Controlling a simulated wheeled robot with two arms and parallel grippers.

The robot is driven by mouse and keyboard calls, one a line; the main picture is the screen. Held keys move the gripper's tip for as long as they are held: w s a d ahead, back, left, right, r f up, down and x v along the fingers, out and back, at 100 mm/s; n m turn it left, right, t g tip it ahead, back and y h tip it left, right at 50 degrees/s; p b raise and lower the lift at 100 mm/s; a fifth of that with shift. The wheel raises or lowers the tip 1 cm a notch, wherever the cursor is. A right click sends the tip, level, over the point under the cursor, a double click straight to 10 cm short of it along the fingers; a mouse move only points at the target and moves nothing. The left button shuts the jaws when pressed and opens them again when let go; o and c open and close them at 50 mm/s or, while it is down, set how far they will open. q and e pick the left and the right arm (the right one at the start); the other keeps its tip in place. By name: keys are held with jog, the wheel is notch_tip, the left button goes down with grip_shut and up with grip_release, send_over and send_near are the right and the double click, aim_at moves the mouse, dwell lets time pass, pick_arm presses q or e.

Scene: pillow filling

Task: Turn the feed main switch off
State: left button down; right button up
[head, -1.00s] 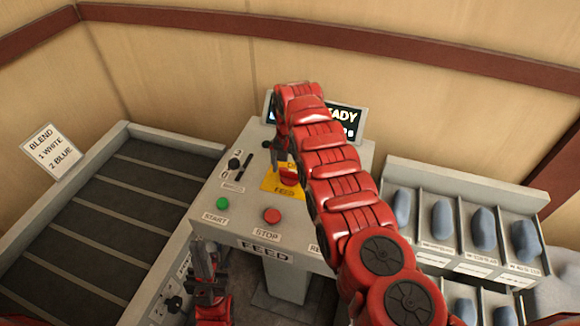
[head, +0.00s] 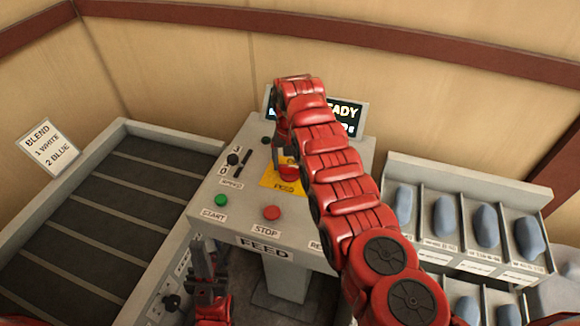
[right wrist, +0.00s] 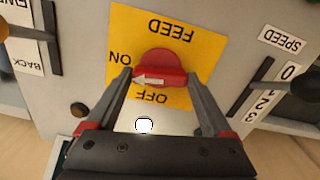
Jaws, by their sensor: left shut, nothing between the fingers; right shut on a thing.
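The feed main switch (right wrist: 158,60) is a round red knob with a red handle on a yellow plate (right wrist: 205,40). In the right wrist view, where the lettering is upside down, the white arrow on its handle points left to ON. OFF is printed below it. My right gripper (right wrist: 158,78) is shut on the handle, one finger at each end. In the head view the switch (head: 289,173) is partly hidden by my right gripper (head: 287,158) and arm. My left gripper (head: 203,262) is shut and empty, low in front of the console's left side.
The console (head: 232,240) has a green START button (head: 221,200), a red STOP button (head: 271,213) and a speed slider (head: 240,163). A screen (head: 348,117) stands behind. A conveyor (head: 100,215) lies left; bins with blue pieces (head: 443,216) stand right.

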jog(key=n+b, duration=0.1)
jog(key=b, duration=0.1)
jog(key=n+b, duration=0.4)
jog(key=shift+f+b, duration=0.25)
jog(key=shift+b, duration=0.05)
jog(key=shift+r+n+b, duration=0.2)
jog(key=shift+n+b, duration=0.25)
jog(key=shift+n, duration=0.65)
jog(key=n, duration=0.2)
jog(key=shift+r+n, duration=0.1)
jog(key=shift+n, duration=0.2)
jog(key=n, duration=0.6)
jog(key=shift+p, duration=0.3)
jog(key=o, duration=1.1)
jog(key=shift+o, duration=0.2)
jog(key=shift+r, duration=0.1)
